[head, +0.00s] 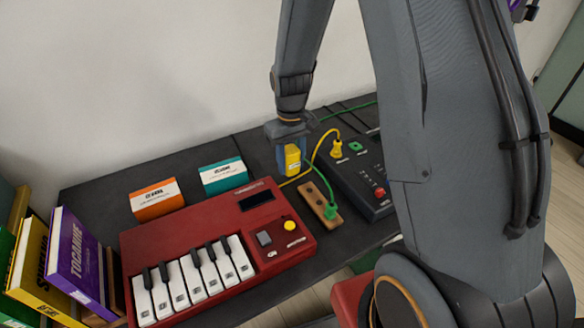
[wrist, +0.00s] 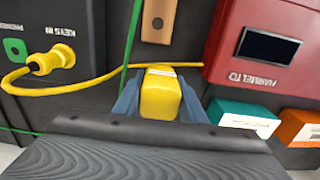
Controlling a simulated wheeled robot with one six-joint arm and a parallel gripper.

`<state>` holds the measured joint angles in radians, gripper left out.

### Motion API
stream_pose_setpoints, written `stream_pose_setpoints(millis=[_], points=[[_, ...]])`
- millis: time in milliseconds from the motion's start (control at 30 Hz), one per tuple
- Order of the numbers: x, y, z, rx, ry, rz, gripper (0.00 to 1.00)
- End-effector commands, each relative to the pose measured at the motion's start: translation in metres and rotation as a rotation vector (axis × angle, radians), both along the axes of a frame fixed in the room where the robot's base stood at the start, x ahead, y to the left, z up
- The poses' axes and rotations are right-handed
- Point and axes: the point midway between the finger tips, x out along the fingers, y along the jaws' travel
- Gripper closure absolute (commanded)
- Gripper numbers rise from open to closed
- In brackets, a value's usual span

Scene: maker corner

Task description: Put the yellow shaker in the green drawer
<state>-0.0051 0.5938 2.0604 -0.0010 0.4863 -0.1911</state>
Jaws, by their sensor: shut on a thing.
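The yellow shaker (head: 292,160) is a small yellow block held at the end of my arm, over the dark table between the red keyboard and the black mixer box. My gripper (head: 290,150) is shut on it. In the wrist view the shaker (wrist: 160,98) sits between the two blue-grey fingers of my gripper (wrist: 158,104), with a pale top edge. I cannot tell whether its lower end touches the table. I cannot make out the green drawer; a little green shows below the table's front edge, partly behind my arm.
A red keyboard (head: 195,268) fills the table's front. Orange (head: 156,199) and teal (head: 223,176) boxes stand behind it. A wooden block (head: 316,197) and black mixer (head: 352,180) with yellow and green cables lie close to my gripper. Books (head: 80,258) stand at left.

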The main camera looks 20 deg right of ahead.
Motion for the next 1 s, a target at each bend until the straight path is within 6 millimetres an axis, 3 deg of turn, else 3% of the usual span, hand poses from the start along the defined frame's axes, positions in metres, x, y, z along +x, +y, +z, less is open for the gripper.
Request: stream_pose_setpoints(millis=[200, 600, 633, 733, 1000], points=[[0.000, -0.001, -0.025, 0.000, 0.001, -0.001, 0.87], [0.000, 0.000, -0.030, 0.000, 0.001, -0.001, 0.87], [0.000, 0.000, -0.030, 0.000, 0.001, -0.001, 0.61], [0.000, 0.000, -0.030, 0.000, 0.001, -0.001, 0.44], [0.000, 0.000, -0.029, 0.000, 0.001, -0.001, 0.44]])
